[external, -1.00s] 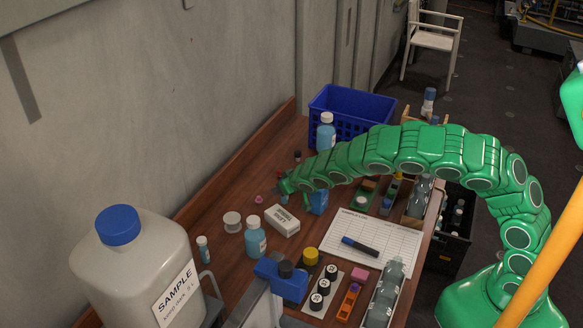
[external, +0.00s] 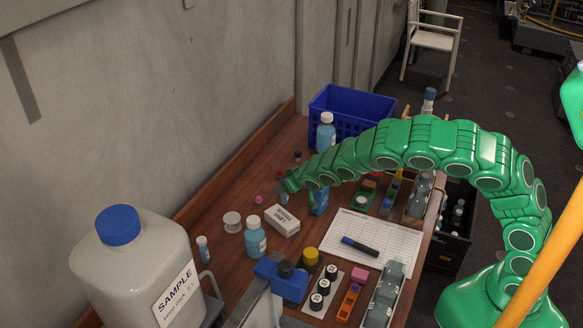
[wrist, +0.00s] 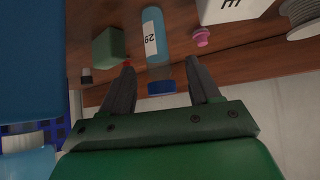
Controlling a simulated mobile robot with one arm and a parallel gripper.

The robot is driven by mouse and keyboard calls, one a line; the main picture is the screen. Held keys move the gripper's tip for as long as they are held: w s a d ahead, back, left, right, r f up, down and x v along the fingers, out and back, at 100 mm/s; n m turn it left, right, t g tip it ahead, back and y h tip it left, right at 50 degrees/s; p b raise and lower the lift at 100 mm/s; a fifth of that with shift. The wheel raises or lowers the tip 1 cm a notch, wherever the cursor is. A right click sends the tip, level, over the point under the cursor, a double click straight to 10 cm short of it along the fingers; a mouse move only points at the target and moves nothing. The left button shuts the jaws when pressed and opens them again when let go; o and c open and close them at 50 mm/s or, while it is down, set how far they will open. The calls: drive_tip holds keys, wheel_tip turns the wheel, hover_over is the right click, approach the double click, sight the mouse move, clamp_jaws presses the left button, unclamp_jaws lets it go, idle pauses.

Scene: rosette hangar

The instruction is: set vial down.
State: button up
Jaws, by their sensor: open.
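The vial (wrist: 154,38) is a light blue tube with a dark blue cap and a white label reading 29. In the wrist view it lies between the two dark fingers of my gripper (wrist: 163,84), with a gap on each side. The fingers are open. In the external view my gripper (external: 288,186) is low over the wooden table, and the small vial (external: 284,198) shows just below it, seemingly upright on the tabletop. Its base contact is too small to see clearly.
A white labelled box (external: 282,220), a pink knob (external: 259,200) and a blue box (external: 319,202) are close by. A green block (wrist: 108,46) is beside the vial.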

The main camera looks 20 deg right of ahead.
drive_tip(key=v, duration=0.8)
drive_tip(key=shift+s+r, duration=0.1)
drive_tip(key=shift+r, duration=0.05)
